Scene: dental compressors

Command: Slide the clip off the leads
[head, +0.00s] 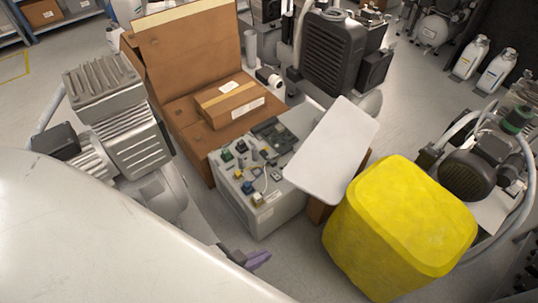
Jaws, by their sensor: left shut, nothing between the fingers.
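A grey box (260,216) with an open top stands in the middle of the view. Small green, blue, yellow and black parts sit on its top, with a dark block (273,135) at the back. A thin pale lead (264,183) seems to run among them. The clip is too small to tell apart from these parts. My left gripper (259,260) shows low in the middle, with purplish fingers held together and nothing between them. It is in front of the box and apart from its top parts. My right gripper is not in view.
A pale panel (333,150) leans over the box's right side. A large yellow block (400,225) stands at right. Compressors (118,110) stand around. Bare floor shows at front centre.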

